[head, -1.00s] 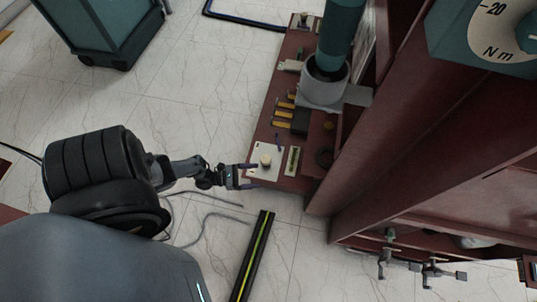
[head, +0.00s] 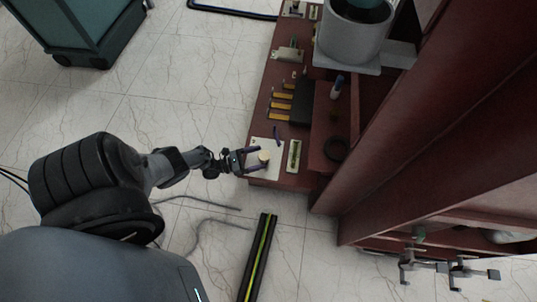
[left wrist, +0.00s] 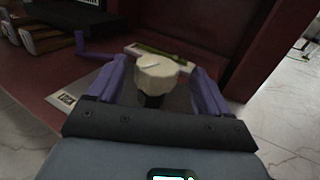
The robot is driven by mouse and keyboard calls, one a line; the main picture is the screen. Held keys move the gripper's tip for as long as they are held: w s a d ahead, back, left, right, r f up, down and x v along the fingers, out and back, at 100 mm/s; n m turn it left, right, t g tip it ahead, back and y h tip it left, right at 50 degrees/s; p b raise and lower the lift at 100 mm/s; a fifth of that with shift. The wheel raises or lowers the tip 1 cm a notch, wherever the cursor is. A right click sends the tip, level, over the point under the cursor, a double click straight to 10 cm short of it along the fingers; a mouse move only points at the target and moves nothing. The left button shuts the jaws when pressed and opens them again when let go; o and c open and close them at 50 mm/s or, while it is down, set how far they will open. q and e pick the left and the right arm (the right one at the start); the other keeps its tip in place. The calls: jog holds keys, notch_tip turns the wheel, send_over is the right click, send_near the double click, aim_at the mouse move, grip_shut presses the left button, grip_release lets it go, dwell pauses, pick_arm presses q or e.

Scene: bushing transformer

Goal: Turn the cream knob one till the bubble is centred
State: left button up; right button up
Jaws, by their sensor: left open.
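The cream knob (head: 263,157) sits on a pale plate (head: 258,145) at the near left corner of the dark red bench. In the left wrist view the knob (left wrist: 156,72) stands upright between two purple fingers. My left gripper (head: 256,158) is open, with a finger on either side of the knob; a gap shows at the right finger, and I cannot tell whether the left one touches. A level vial with a yellow-green strip (head: 294,155) lies just right of the plate; it also shows behind the knob (left wrist: 158,53). The bubble is too small to make out. My right gripper is out of view.
The dark red bench (head: 262,112) carries yellow-handled tools (head: 281,106), a black block, a black ring (head: 336,149) and a grey cylinder (head: 352,38). A tall red frame (head: 400,130) rises on the right. A black and yellow-green bar (head: 258,255) lies on the floor.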

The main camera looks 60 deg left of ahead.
aim_at(268, 154)
pick_arm(q)
jog(key=x, duration=0.3)
jog(key=shift+w+a, duration=0.1)
jog(key=shift+w, duration=0.3)
jog(key=shift+w+d, duration=0.3)
jog(key=shift+w, duration=0.4)
jog(key=shift+a, duration=0.1)
jog(key=shift+c, duration=0.6)
jog(key=c, duration=0.8)
jog(key=shift+c, duration=0.2)
jog(key=shift+r+y, duration=0.1)
jog(key=shift+y, duration=0.2)
